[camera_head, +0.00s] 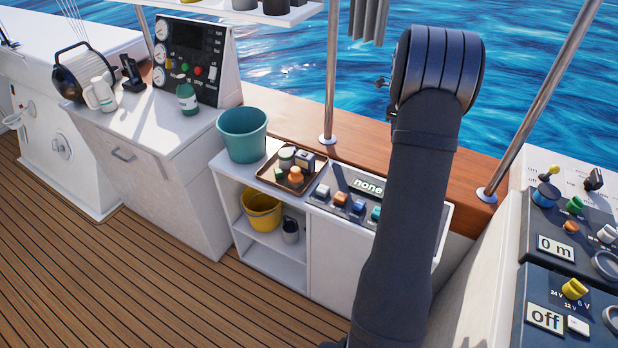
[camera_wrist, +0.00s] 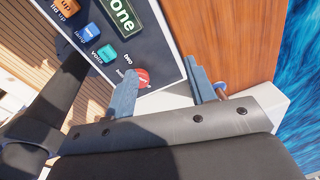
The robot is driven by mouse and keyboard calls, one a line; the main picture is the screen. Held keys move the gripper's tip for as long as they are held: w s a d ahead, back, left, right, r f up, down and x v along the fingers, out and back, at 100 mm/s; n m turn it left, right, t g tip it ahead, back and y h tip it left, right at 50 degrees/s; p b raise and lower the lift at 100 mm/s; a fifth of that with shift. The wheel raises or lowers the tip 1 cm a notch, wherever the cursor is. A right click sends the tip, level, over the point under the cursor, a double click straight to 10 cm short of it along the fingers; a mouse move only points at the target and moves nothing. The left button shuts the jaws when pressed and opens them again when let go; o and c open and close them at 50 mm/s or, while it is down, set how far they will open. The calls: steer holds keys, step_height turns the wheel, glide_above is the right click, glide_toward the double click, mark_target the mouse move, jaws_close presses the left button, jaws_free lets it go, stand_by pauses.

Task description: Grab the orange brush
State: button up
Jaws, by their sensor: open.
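I cannot make out an orange brush in either view. The closest orange things are small orange-topped items (camera_head: 296,174) among the jars in a brown tray (camera_head: 268,178) on the white cabinet; I cannot tell their shape as a brush. My gripper (camera_wrist: 161,66) shows in the wrist view with two blue fingers spread apart and nothing seen between them. It is above the right end of the dark button panel (camera_wrist: 108,38), close to a red button (camera_wrist: 137,77), with the wooden ledge beyond. In the head view my gripper is hidden behind my arm.
A teal bucket (camera_head: 242,134) stands left of the tray; a yellow bucket (camera_head: 261,209) sits on the shelf below. A metal post (camera_head: 334,70) rises behind. A switch console (camera_head: 570,245) is at the right. A green-capped bottle (camera_head: 187,98) stands on the left counter.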

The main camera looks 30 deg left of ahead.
steer(key=s+a+f+y, duration=0.1)
steer(key=s+a, duration=0.2)
steer(key=a, duration=0.4)
steer(key=s+a, duration=0.3)
steer(key=a, duration=0.3)
steer(key=y, duration=0.1)
glide_toward(296, 169)
steer(key=shift+g, duration=0.4)
steer(key=f, duration=0.6)
steer(key=shift+w+a+f, duration=0.15)
steer(key=shift+w+f, duration=0.05)
steer(key=shift+w, duration=0.05)
steer(key=shift+w+a+f, duration=0.1)
steer(key=shift+a+f, duration=0.05)
steer(key=shift+f, duration=0.85)
steer(key=shift+w+a+f, duration=0.1)
steer(key=shift+a+f, duration=0.05)
steer(key=shift+f, duration=0.9)
steer(key=shift+w+a+f, duration=0.1)
steer(key=shift+a+f, duration=0.1)
steer(key=shift+f, duration=0.8)
steer(key=c, duration=0.6)
